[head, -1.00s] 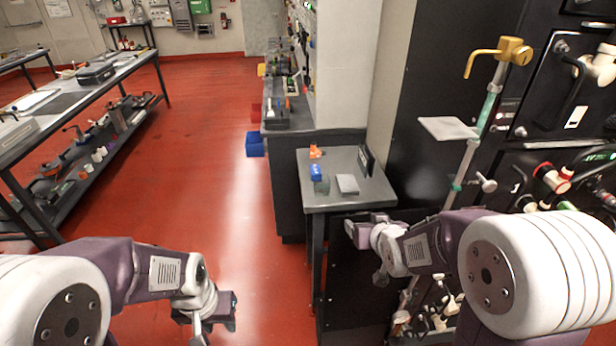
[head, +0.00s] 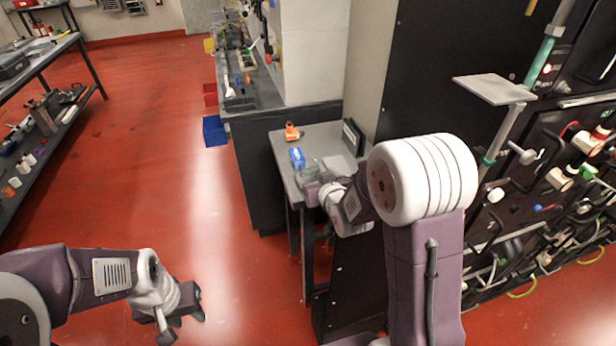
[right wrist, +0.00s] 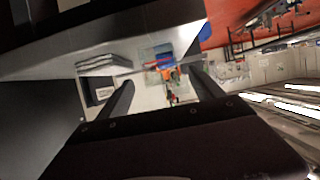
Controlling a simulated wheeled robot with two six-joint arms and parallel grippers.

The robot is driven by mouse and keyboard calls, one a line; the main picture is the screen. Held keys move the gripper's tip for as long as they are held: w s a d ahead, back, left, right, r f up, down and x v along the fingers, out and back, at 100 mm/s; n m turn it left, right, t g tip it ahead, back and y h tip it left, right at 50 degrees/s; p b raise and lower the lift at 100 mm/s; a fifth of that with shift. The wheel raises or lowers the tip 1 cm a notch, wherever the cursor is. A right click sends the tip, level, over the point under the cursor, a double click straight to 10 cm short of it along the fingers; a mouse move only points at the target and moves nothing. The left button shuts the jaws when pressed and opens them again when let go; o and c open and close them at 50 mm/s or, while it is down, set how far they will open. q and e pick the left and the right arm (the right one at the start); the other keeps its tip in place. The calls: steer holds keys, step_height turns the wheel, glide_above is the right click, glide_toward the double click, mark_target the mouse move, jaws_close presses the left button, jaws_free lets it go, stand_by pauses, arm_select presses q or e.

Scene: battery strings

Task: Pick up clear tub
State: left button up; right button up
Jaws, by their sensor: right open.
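The clear tub (head: 309,172) is a small see-through greenish box near the front left of the small grey table (head: 325,130). In the head view my right gripper (head: 312,188) is just in front of it, and my arm partly hides that area. In the right wrist view the tub (right wrist: 152,52) shows ahead, between and beyond the open, empty fingers of my right gripper (right wrist: 163,88); whether they touch it I cannot tell. My left gripper (head: 182,322) hangs low over the red floor at the lower left, its fingers apart and empty.
A blue item (head: 297,157) and an orange item (head: 292,132) lie behind the tub. A grey flat stack (head: 338,165) is to its right, with a black upright frame (head: 352,137) behind. A black cabinet (head: 430,80) stands right of the table. Open floor lies to the left.

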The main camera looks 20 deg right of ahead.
mark_target(306, 169)
steer(key=x, duration=0.9)
steer(key=shift+a+f, duration=0.15)
steer(key=shift+f, duration=0.05)
steer(key=shift+s+r, duration=0.1)
steer(key=shift+s, duration=0.1)
steer(key=shift+c, duration=0.6)
steer(key=c, duration=1.3)
steer(key=shift+r, duration=0.1)
